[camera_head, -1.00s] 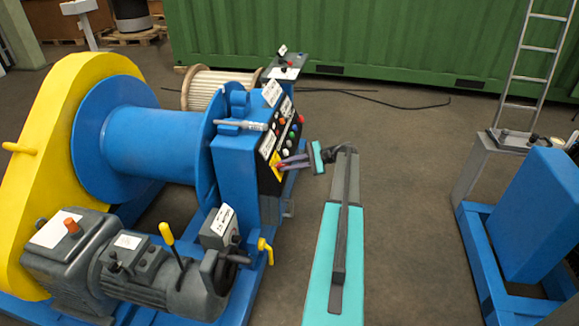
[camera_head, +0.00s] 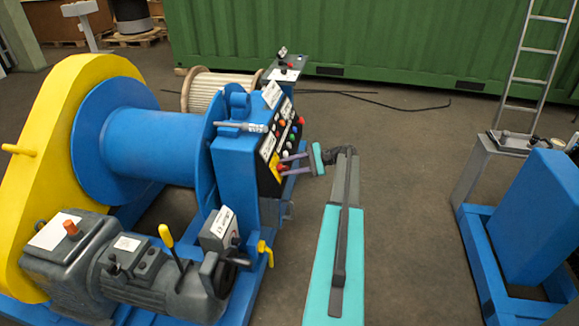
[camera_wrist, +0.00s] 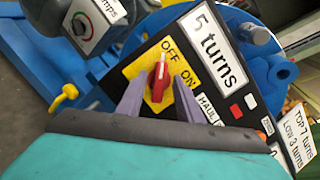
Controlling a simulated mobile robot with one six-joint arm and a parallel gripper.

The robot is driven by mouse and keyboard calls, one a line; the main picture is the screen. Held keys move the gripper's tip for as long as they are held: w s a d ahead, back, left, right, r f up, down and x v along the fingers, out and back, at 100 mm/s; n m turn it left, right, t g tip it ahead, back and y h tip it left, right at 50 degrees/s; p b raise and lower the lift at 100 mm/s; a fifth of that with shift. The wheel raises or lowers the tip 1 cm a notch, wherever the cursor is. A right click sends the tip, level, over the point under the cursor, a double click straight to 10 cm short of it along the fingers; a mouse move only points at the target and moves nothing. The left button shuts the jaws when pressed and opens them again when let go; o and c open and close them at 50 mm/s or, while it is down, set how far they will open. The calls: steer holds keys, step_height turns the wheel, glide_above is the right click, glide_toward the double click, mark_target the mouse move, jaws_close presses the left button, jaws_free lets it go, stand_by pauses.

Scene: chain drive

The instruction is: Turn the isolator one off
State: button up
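The isolator is a red rotary knob (camera_wrist: 160,79) on a yellow plate (camera_wrist: 131,68) with OFF and ON printed on it, in the wrist view. Its handle stands nearly upright in the picture, with the pale-marked end up, toward the OFF word. In the head view the yellow plate (camera_head: 275,168) shows low on the blue cabinet's black panel. My gripper (camera_wrist: 158,84) is open, with one grey finger on each side of the knob and visible gaps to it. In the head view my gripper (camera_head: 283,164) reaches the panel from the right. How deep the fingertips are is hard to tell.
Several buttons and lamps sit above the isolator on the panel (camera_head: 282,129). A grey box with a round knob (camera_wrist: 90,27) is at upper left in the wrist view. A yellow valve handle (camera_head: 266,250) is below.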

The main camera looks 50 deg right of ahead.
steer(key=b+v, duration=0.1)
steer(key=v, duration=1.2)
steer(key=shift+s+d+r, duration=0.2)
steer(key=shift+s+d, duration=0.05)
steer(key=shift+s, duration=0.1)
